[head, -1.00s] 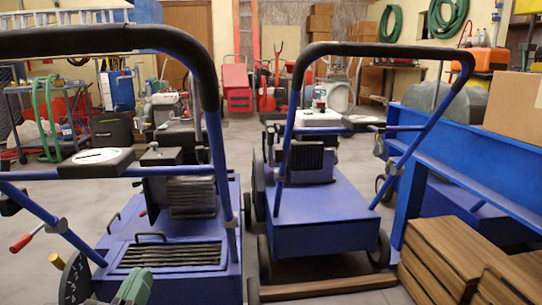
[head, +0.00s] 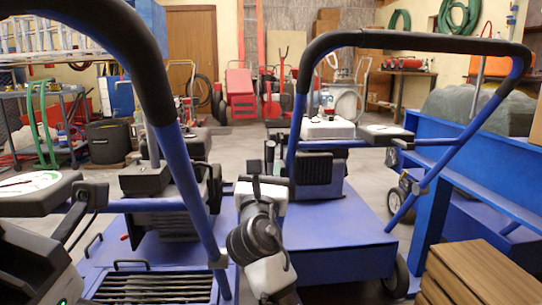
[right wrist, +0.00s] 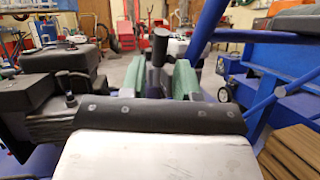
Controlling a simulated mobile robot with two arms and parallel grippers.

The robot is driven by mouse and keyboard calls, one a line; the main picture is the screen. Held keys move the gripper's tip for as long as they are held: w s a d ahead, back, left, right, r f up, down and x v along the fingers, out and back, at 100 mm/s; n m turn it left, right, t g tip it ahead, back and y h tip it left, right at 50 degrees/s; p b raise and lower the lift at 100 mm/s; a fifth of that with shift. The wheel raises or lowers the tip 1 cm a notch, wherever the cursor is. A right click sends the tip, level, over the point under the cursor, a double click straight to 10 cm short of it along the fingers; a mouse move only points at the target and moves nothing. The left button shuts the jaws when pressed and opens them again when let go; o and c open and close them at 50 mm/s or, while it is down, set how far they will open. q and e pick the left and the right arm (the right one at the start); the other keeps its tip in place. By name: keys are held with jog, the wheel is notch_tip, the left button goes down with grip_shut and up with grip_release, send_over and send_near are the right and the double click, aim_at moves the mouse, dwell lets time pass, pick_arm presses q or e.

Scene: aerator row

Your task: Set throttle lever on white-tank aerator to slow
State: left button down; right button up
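The aerator with the white tank (head: 328,128) stands right of centre in the head view, with a blue deck (head: 335,225) and a black-topped handlebar. My right gripper (head: 269,158) is at the left side of this aerator, near its dark engine. In the right wrist view its green fingers (right wrist: 160,82) are spread apart. A black upright lever-like part (right wrist: 160,45) shows between them; I cannot tell whether it is between the pads or beyond them, or whether it is the throttle lever. No slow marking is readable. My left gripper is not in view.
Another blue aerator (head: 150,245) with a dark engine stands close on the left, its handlebar rising in front of me. A blue bench frame (head: 435,195) and stacked brown boards (head: 475,265) are at the right. Open floor lies behind the machines.

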aim_at(270, 154)
jog(key=b+x, duration=0.1)
jog(key=x, duration=0.1)
jog(key=b+x, duration=0.1)
jog(key=x, duration=0.2)
jog(key=shift+w+d+f, duration=0.1)
jog(key=shift+w+f, duration=0.05)
jog(key=shift+w, duration=0.15)
jog(key=shift+w+d+r+b, duration=0.15)
jog(key=shift+w+r+b, duration=0.25)
jog(key=shift+w, duration=0.15)
jog(key=shift+c, duration=0.5)
grip_shut()
